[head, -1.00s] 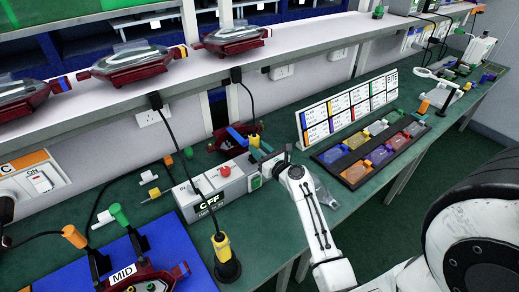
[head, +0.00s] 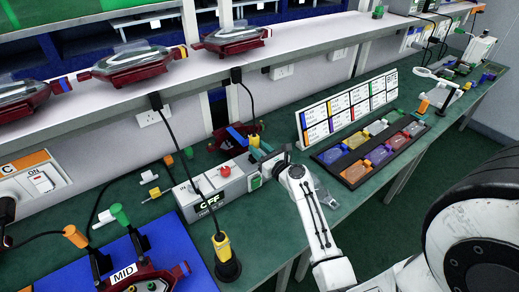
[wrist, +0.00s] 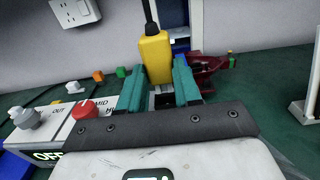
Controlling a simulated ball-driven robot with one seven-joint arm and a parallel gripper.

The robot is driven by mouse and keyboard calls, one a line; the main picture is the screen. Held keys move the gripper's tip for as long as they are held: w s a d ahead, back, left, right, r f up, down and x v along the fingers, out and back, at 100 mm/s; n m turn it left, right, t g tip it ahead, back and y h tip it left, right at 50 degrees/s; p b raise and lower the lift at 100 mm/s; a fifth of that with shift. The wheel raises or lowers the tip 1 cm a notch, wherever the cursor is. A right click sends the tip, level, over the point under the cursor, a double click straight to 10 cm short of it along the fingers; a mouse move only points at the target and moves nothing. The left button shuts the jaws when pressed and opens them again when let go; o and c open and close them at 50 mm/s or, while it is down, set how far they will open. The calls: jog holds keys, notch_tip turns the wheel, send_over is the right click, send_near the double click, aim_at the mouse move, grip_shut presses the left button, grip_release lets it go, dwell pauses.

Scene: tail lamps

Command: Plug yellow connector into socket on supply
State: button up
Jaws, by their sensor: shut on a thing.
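The yellow connector (wrist: 155,55) stands upright between the teal fingers of my gripper (wrist: 158,85), with a black cable leaving its top. My gripper (head: 264,152) is shut on it at the right end of the supply. Only a little of this connector (head: 254,141) shows in the head view.
Another yellow and black piece (head: 227,262) with a cable is in front of the supply. A red lamp (head: 240,135) lies behind my gripper. A black tray of coloured parts (head: 352,182) and a label board (head: 345,108) stand to the right. A shelf (head: 130,85) overhangs the back.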

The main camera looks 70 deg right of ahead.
jog(key=shift+f, duration=0.25)
jog(key=shift+f+b, duration=1.25)
jog(key=o, duration=1.2)
jog(key=shift+c, duration=0.2)
jog(key=shift+s, duration=0.1)
jog(key=b+v, duration=0.1)
jog(key=v, duration=0.9)
jog(key=shift+s+a, duration=0.25)
jog(key=shift+f, duration=0.1)
